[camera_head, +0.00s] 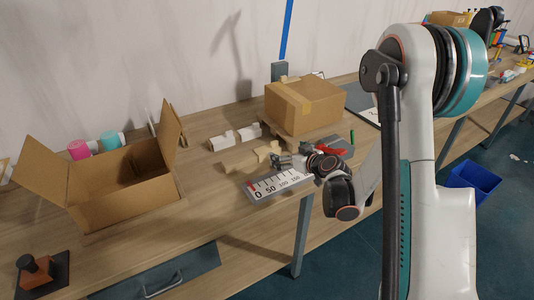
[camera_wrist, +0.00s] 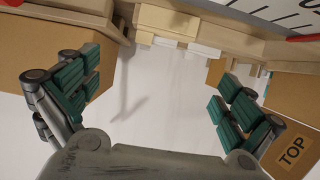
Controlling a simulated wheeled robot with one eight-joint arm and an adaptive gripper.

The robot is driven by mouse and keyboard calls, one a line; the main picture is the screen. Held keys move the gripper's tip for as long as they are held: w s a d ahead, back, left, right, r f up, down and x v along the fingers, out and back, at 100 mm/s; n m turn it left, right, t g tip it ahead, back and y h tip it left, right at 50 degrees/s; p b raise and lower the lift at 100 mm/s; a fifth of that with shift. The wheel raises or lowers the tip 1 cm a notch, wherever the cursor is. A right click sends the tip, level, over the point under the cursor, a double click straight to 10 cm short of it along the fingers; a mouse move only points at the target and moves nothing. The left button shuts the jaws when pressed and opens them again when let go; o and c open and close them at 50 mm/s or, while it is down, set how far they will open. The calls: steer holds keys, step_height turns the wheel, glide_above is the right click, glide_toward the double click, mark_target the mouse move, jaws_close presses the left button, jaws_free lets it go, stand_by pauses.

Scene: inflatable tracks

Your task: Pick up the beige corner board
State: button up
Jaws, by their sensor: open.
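Beige corner board pieces (camera_head: 240,163) lie on the wooden table beside the ruler, just left of my gripper (camera_head: 284,161). A beige piece (camera_wrist: 168,20) shows at the top middle of the wrist view, beyond the fingertips. I cannot tell whether these beige parts are one board or several. My gripper is open in the wrist view (camera_wrist: 155,95), its green-padded fingers wide apart with nothing between them. My arm partly hides the table on the right.
Whitish blocks (camera_head: 222,141) lie behind the beige pieces. A closed cardboard box (camera_head: 305,104) stands behind my gripper, and an open box (camera_head: 120,180) stands to the left. A white ruler (camera_head: 278,187) lies near the front edge. Bare table lies between open box and ruler.

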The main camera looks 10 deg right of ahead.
steer(key=b, duration=0.1)
glide_toward(271, 147)
steer(key=shift+w+a+r, duration=0.2)
steer(key=shift+a, duration=0.25)
steer(key=shift+w+a+r, duration=0.15)
steer(key=shift+a, duration=0.3)
steer(key=shift+b+x, duration=1)
steer(key=shift+x, duration=1.75)
steer(key=shift+s+a+r, duration=0.1)
steer(key=shift+a+r, duration=0.05)
steer(key=shift+a, duration=0.05)
steer(key=shift+c, duration=0.6)
steer(key=c, duration=0.7)
